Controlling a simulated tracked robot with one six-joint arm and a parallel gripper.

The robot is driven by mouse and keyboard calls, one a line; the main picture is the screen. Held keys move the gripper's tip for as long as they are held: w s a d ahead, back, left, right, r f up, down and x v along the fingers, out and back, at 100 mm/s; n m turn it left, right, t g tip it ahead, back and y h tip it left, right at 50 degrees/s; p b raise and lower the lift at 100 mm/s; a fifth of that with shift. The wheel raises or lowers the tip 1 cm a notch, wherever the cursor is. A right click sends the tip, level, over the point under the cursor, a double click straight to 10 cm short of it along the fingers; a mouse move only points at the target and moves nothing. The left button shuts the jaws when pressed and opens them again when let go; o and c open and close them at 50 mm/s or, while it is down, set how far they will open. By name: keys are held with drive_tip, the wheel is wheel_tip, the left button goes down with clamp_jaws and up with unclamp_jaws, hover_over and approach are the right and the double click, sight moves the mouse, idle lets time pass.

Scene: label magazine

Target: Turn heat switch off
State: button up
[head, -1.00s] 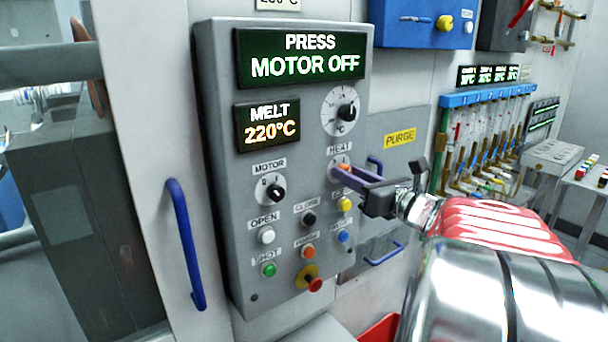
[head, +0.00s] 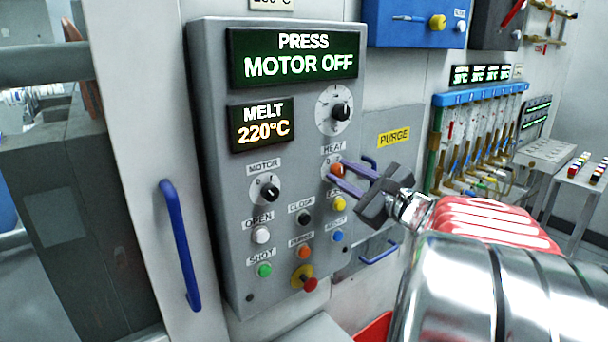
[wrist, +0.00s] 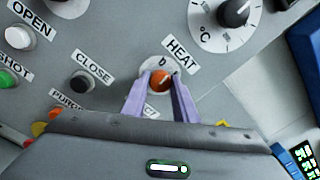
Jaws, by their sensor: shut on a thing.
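The heat switch (head: 337,169) is an orange rotary knob on a pale round dial under the HEAT label of the grey control panel (head: 215,200). In the wrist view the orange knob (wrist: 160,80) sits between the two purple fingers of my gripper (wrist: 160,82), which is shut on it. In the head view my gripper (head: 334,174) reaches in from the right, its fingers at the knob. The fingers hide the sides of the knob, and I cannot clearly tell which way its pointer faces.
A black MOTOR knob (head: 269,191) is to the left and a black temperature knob (head: 340,111) above. Several push buttons, including a yellow one (head: 339,203), sit close below. A blue handle (head: 180,245) stands left of the panel. The display reads PRESS MOTOR OFF, melt 220°C.

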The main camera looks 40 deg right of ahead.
drive_tip(key=n, duration=0.5)
drive_tip(key=shift+a+f, duration=0.1)
drive_tip(key=shift+n, duration=0.3)
drive_tip(key=o, duration=1.1)
drive_tip(key=shift+c, duration=0.2)
drive_tip(key=s, duration=1.3)
drive_tip(key=shift+s+f, duration=0.2)
drive_tip(key=shift+s, duration=0.2)
